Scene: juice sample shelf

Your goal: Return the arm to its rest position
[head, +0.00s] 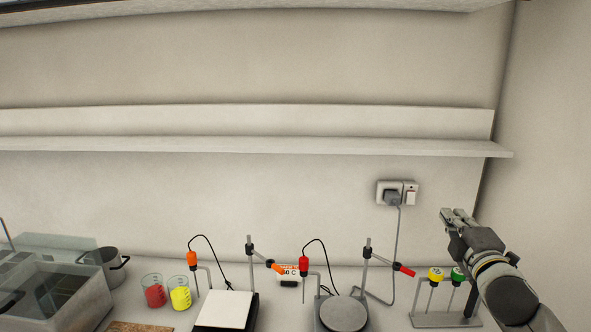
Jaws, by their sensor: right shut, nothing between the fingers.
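My right gripper (458,217) is raised at the right side of the head view, above the bench and in front of the wall. Its fingers are together with nothing between them, and it points up and to the left. The forearm comes in from the lower right corner and covers part of the small rack with yellow and green knobs (436,274). The gripper touches nothing that I can see. My left gripper is out of the frame.
An empty shelf (250,146) runs along the wall above. A socket (386,188) has a hanging cable.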

